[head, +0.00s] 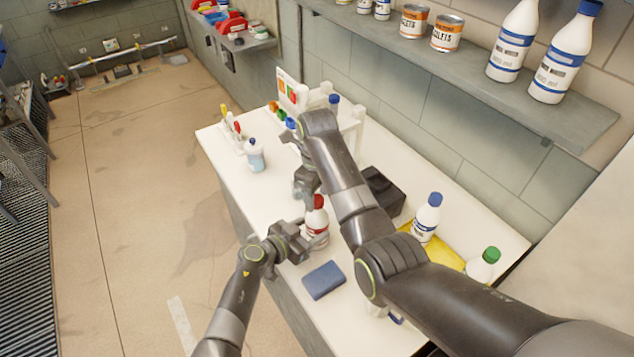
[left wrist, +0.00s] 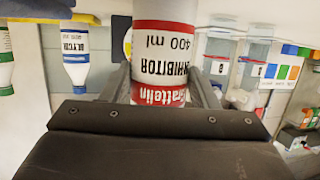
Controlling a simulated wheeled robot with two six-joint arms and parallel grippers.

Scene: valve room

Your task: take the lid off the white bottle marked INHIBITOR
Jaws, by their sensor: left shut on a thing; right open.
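The white INHIBITOR bottle (head: 315,238) stands upright on the white worktop with its red lid (head: 319,201) on. In the left wrist view, which is upside down, its red-banded label (left wrist: 165,55) reads INHIBITOR, 400 ml. My left gripper (head: 304,242) is shut on the bottle's body from the left, and its fingers flank the bottle in the left wrist view (left wrist: 165,92). My right gripper (head: 306,194) is open and empty, pointing down close by the lid. I cannot tell whether its fingers are around the lid. The lid is out of the left wrist view.
A blue folded cloth (head: 323,280) lies in front of the bottle. A blue-capped bottle (head: 426,220) and a green-capped bottle (head: 482,266) stand to the right by a yellow item (head: 447,256). A black box (head: 384,190) is behind my right arm. Another bottle (head: 254,156) stands far left.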

